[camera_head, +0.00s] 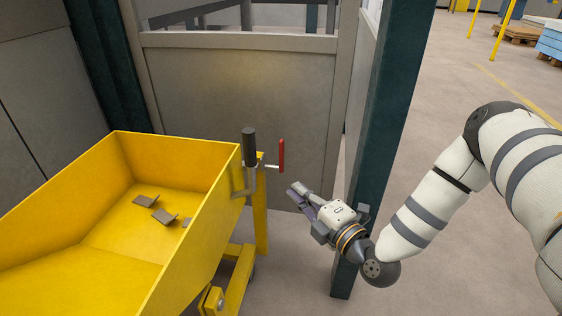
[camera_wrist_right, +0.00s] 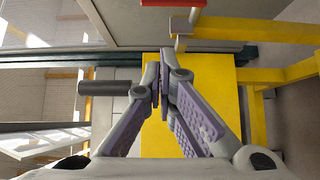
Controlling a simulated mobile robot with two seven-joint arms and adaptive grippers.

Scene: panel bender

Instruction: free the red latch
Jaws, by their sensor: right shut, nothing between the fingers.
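In the right wrist view the closed fingertips (camera_wrist_right: 159,80) lie in front of the yellow skip (camera_wrist_right: 210,135). The red latch (camera_wrist_right: 172,3) is cut off at the top edge, and the black grip (camera_wrist_right: 103,88) is at left. My left gripper is not visible.
Several small grey metal pieces (camera_head: 158,210) lie in the skip. A dark green post (camera_head: 388,130) stands close behind my right gripper. A grey panelled enclosure (camera_head: 240,105) stands behind the skip. Open floor (camera_head: 455,85) lies to the right.

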